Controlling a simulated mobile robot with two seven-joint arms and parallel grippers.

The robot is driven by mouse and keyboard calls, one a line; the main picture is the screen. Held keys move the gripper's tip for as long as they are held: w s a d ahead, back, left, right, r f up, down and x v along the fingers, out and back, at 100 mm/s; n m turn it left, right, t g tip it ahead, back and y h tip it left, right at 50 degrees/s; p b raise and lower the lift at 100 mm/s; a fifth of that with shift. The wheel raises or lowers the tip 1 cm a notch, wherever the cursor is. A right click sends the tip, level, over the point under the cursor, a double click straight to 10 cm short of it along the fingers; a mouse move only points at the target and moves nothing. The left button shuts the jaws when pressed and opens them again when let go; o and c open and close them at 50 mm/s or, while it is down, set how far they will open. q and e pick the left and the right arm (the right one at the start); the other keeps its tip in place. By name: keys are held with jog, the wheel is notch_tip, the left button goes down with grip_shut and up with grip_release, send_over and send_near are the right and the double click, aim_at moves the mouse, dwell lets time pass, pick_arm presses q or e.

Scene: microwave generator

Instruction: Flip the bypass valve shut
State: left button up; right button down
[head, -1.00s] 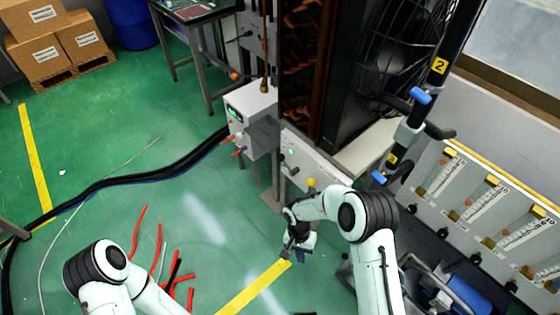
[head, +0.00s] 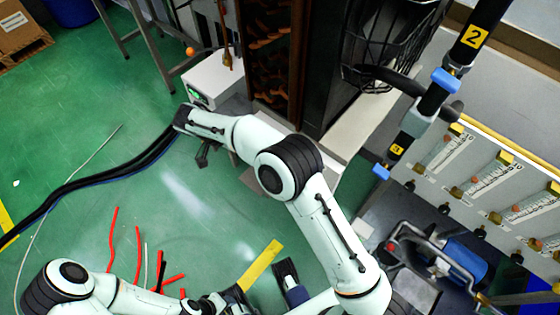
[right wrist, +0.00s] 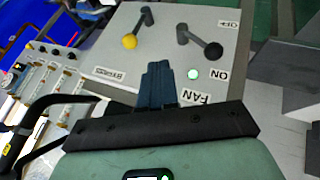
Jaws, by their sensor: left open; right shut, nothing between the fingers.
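In the right wrist view, a light panel (right wrist: 165,45) carries a lever with a yellow ball knob (right wrist: 130,41). A small label on the knob's side of the panel is too blurred to read surely. A black lever (right wrist: 200,42) beside it has ON, OFF and FAN lettering and a lit green lamp (right wrist: 193,74). My right gripper (right wrist: 157,66) is shut and empty, its tips just below the two levers and apart from them in the picture. In the head view my right arm hides most of this panel.
A rack of flow meters (head: 470,180) and a black pole (head: 432,95) stand at the right. A box with a green display (head: 212,78) is behind my right forearm. Black cables (head: 95,190) and red pieces (head: 139,250) lie on the floor at the left.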

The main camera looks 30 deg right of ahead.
jog(key=s+d+f+b, duration=0.1)
jog(key=s+d+f, duration=0.4)
jog(key=d+f, duration=0.3)
dwell(0.4)
dwell(0.5)
